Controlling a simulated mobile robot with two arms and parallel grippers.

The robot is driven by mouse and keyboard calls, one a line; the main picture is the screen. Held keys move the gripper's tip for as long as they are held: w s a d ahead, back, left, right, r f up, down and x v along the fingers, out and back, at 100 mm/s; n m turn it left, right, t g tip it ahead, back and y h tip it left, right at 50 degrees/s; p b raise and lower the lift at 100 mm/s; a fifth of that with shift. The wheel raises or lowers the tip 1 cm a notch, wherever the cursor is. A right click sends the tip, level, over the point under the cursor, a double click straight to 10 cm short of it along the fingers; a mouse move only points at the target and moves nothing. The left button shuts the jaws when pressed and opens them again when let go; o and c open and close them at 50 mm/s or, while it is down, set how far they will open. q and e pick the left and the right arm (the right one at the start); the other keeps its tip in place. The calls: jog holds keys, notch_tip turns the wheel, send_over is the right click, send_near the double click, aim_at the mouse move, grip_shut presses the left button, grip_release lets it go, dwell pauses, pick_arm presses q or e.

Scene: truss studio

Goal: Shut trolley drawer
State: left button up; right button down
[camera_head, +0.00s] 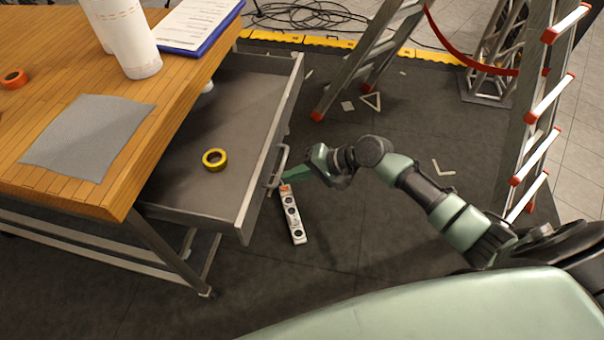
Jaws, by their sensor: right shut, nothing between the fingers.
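The trolley (98,200) has a wooden top and stands at the left. Its grey drawer (240,115) is pulled out toward the right, well open. A yellow tape roll (214,159) lies inside it. The drawer's bar handle (280,165) is on the outer face of its front panel. My right gripper (286,178) is shut and empty, with its green fingertips at the handle's lower part. I cannot tell whether they touch it. My left gripper is not in view.
A white power strip (292,216) lies on the dark floor below my right gripper. A grey cloth (88,135), an orange tape roll (13,79) and a clipboard (200,22) lie on the trolley top.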

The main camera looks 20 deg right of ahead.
dwell(0.3)
jog(key=w+a, duration=0.2)
jog(key=a, duration=0.2)
jog(key=w+a, duration=0.3)
jog(key=a, duration=0.1)
jog(key=w+a, duration=0.3)
jog(key=a, duration=0.1)
jog(key=shift+w+a, duration=0.15)
jog(key=shift+a, duration=0.05)
jog(key=w+a+b, duration=0.1)
jog(key=w+a, duration=0.1)
jog(key=a, duration=0.1)
jog(key=w+a+b, duration=0.2)
jog(key=w+a, duration=0.1)
jog(key=a, duration=0.1)
jog(key=w+a+b, duration=0.2)
jog(key=a, duration=0.1)
jog(key=shift+w+a, duration=0.15)
jog(key=shift+a, duration=0.15)
jog(key=shift+r, duration=0.1)
jog(key=shift+a+r, duration=0.1)
